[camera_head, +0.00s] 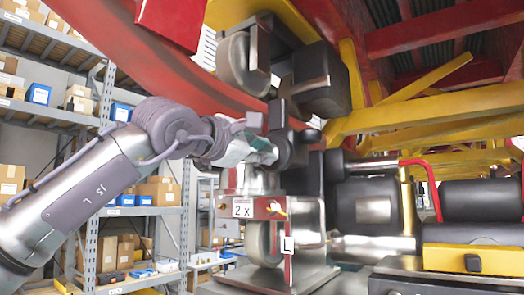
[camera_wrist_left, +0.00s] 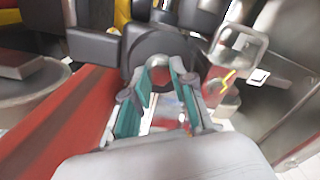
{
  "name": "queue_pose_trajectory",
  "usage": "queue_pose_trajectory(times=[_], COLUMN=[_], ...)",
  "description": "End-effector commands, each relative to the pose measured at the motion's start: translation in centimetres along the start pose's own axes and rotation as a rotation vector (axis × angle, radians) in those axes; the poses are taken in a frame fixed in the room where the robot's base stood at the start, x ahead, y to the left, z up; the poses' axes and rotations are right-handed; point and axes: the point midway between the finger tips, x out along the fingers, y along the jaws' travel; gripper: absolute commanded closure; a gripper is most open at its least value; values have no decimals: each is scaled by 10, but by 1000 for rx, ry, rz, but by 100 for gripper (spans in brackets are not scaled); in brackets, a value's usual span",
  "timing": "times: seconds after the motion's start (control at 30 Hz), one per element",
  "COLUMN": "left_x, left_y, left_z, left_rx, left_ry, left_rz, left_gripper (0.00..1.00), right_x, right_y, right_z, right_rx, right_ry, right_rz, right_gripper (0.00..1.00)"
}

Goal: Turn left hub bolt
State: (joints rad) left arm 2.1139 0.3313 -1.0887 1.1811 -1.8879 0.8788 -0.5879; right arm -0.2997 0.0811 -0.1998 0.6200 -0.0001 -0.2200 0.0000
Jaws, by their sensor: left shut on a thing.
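My left gripper (camera_head: 268,152) reaches in from the left to the dark hub (camera_head: 287,135) of the train's wheel assembly. In the left wrist view its teal-padded fingers (camera_wrist_left: 162,88) close in on the left hub bolt (camera_wrist_left: 158,75), a small round end in the middle of the dark round housing (camera_wrist_left: 165,48). The gripper is shut on the bolt. The bolt is hidden by the fingers in the head view, and its turn angle cannot be told. A tag marked L (camera_head: 287,245) is at the lower wheel. My right gripper is not in view.
An upper wheel (camera_head: 236,62) and a lower wheel (camera_head: 262,243) flank the hub closely. A red rail (camera_head: 150,62) curves overhead and yellow beams (camera_head: 440,112) cross at right. Shelves (camera_head: 95,215) with boxes stand behind at left.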

Motion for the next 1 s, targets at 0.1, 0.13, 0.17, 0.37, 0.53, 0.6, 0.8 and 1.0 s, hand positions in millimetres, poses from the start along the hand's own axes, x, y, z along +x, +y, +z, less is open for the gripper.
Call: queue_pose_trajectory(times=[0.1, 0.13, 0.17, 0.37, 0.53, 0.6, 0.8, 1.0], left_x=[2, 2, 2, 1, -1, -6, -41, -83], left_y=[-5, -5, -5, -2, -1, 0, 0, -1], left_z=[-2, -2, -2, -1, -1, -1, -1, -2], left_rx=[-1, -1, -1, -2, -1, -1, 0, -1], left_ry=[6, 6, 5, 3, 1, 2, 1, 2], left_rz=[-12, -11, -11, -6, -3, -2, 0, -2], left_gripper=[69, 64, 59, 50, 50, 50, 50, 50], right_x=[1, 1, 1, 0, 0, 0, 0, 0], right_y=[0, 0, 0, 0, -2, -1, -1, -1], right_z=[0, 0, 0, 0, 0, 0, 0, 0], right_rx=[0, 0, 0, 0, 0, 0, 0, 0], right_ry=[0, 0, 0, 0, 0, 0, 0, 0], right_rz=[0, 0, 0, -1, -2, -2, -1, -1], right_gripper=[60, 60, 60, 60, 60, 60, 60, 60])
